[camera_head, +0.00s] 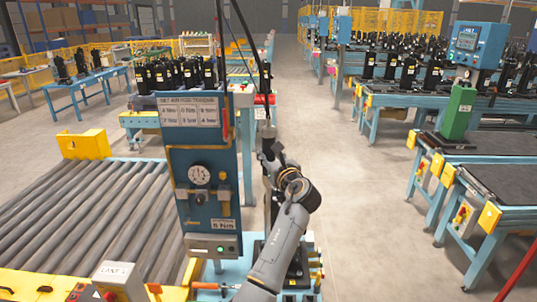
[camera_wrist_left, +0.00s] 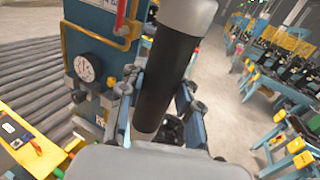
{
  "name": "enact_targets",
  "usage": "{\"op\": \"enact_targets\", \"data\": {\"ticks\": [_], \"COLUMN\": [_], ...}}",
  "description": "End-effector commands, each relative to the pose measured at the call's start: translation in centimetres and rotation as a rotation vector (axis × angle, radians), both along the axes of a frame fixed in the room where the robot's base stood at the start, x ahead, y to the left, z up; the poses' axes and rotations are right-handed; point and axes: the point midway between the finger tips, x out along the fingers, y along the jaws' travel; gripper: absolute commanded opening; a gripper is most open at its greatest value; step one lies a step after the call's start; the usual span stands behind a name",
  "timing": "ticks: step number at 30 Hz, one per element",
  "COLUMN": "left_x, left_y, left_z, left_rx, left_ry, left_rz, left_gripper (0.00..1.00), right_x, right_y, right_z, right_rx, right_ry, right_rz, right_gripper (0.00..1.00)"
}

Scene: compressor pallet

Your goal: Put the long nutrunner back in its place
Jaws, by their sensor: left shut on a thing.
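The long nutrunner (camera_wrist_left: 172,75) is a black cylinder with a silver-grey upper end. In the left wrist view it stands between the fingers of my left gripper (camera_wrist_left: 158,100), slightly tilted in the picture. My left gripper (camera_head: 267,150) is shut on it beside the right edge of the blue tool panel (camera_head: 202,150). In the head view the nutrunner (camera_head: 268,130) is upright and small, partly hidden by the gripper. Its lower end is hidden there. A red tool or handle (camera_head: 225,118) hangs at the panel's right side. My right gripper is not in view.
A roller conveyor (camera_head: 90,220) lies left of the panel, with a yellow stop block (camera_head: 83,145). A light-blue bench with dark parts stands below my arm. The grey floor aisle (camera_head: 355,200) is clear. Tables with black compressors (camera_head: 408,70) stand at the right.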

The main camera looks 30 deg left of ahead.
Motion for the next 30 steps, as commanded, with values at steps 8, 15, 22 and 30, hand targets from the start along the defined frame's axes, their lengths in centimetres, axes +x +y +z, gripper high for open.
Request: {"op": "enact_targets", "data": {"ticks": [8, 15, 22, 30], "left_x": [0.0, 0.0, 0.0, 0.0], "left_y": [-0.1, -0.1, -0.1, -0.1], "left_z": [0.1, -1.4, -3.0, -3.6], "left_rx": [0.004, 0.005, 0.004, 0.004], "left_ry": [-0.005, -0.002, -0.004, -0.005], "left_rz": [-0.003, -0.002, -0.002, -0.002], "left_gripper": [0.0, 0.0, 0.0, 0.0], "right_x": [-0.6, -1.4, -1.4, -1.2], "right_y": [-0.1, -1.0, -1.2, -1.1], "right_z": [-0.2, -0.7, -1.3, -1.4], "right_rx": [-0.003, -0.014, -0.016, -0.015], "right_ry": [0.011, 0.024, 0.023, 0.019], "right_rz": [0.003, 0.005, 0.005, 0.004], "right_gripper": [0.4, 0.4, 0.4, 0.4]}}
